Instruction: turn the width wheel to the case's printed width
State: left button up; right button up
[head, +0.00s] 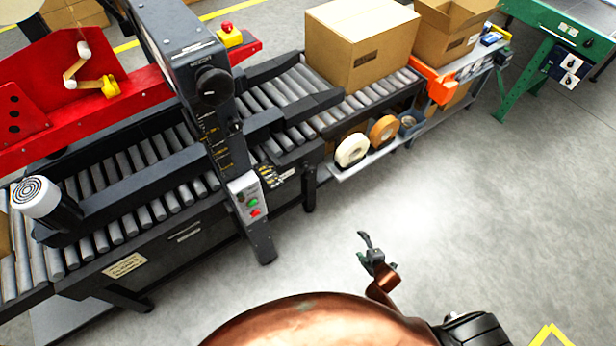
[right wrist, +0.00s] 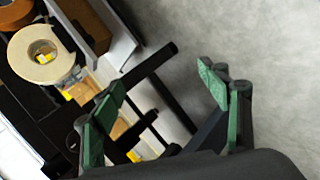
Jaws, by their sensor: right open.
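A round black hand wheel (head: 213,87) sits on the upper face of the dark post of the case machine (head: 190,40). A short label above it is too small to read, so I cannot tell whether this is the width wheel. A closed brown case (head: 362,45) stands on the rollers right of the post; its small dark print is unreadable. My right gripper (head: 375,254) is over the bare floor, well below and right of the wheel and apart from everything. In the right wrist view the right gripper (right wrist: 163,84) is open and empty. My left gripper is not in view.
A roller conveyor (head: 160,205) runs through the machine. A control box with green and red buttons (head: 250,202) is low on the post. Tape rolls (head: 351,150) lie on a low shelf, also in the wrist view (right wrist: 42,55). Grey floor (head: 470,200) is clear.

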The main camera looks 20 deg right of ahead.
jog(key=w+a+r+n+t+b, duration=0.1)
jog(key=w+r+n+t+b, duration=0.1)
jog(key=w+n+b, duration=0.5)
jog(key=n+t+y+b, duration=0.5)
jog(key=n+y+b, duration=0.1)
jog(key=n+b, duration=0.85)
send_near(312, 174)
jog(key=x, duration=0.3)
jog(key=shift+n, duration=0.45)
jog(key=b+x, duration=0.1)
jog(key=x, duration=0.6)
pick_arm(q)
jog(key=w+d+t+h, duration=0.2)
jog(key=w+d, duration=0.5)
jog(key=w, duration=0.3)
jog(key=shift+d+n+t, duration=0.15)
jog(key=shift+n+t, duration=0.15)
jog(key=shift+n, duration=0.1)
pick_arm(e)
jog(key=shift+w+a, duration=0.15)
jog(key=shift+w, duration=0.2)
jog(key=shift+c, duration=0.3)
jog(key=c, duration=1.1)
